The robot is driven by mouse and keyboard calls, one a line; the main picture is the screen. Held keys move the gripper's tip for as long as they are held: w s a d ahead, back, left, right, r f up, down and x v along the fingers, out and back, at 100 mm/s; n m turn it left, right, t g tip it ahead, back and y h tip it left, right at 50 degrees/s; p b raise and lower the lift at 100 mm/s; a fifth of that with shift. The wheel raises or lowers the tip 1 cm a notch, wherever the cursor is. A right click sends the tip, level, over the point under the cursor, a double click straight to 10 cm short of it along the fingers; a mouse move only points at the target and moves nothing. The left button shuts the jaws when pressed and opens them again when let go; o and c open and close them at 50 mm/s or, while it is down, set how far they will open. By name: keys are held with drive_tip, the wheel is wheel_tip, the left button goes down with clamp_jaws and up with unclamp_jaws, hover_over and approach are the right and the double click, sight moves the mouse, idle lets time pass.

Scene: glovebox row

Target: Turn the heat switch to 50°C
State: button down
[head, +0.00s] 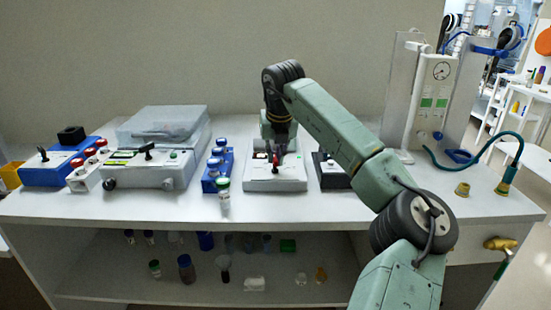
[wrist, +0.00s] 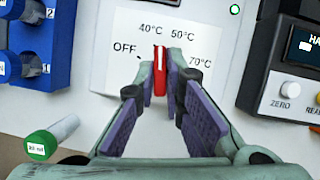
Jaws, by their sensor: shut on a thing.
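The heat switch (wrist: 160,82) is a narrow red handle with a white line on it, on a white label plate (wrist: 125,65) marked OFF, 40°C, 50°C and 70°C. In the wrist view its white line points up, roughly between the 40°C and 50°C marks; the exact setting is hard to tell. My gripper (wrist: 162,75) is shut on the switch, with a purple-padded finger on either side. In the head view my gripper (head: 276,150) is over the white heater unit (head: 275,183) at the middle of the bench; the fingers partly hide the switch.
A blue rack (wrist: 42,50) of vials is close on the left, with a green-capped vial (wrist: 45,142) in front of it. A dark box (wrist: 290,75) with a ZERO button is close on the right. A grey-lidded device (head: 150,165) stands further left on the bench.

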drive_tip(key=m+h+b, duration=0.1)
drive_tip(key=m, duration=0.2)
drive_tip(key=shift+a+b, duration=0.1)
drive_tip(key=shift+b, duration=0.25)
drive_tip(key=shift+m+h+b, duration=0.45)
drive_tip(key=shift+m+h, duration=0.25)
drive_tip(key=shift+m, duration=0.9)
drive_tip(key=c, duration=1.7)
unclamp_jaws()
drive_tip(key=shift+r, duration=0.1)
drive_tip(key=v, duration=1.2)
drive_tip(key=shift+w+a, duration=0.15)
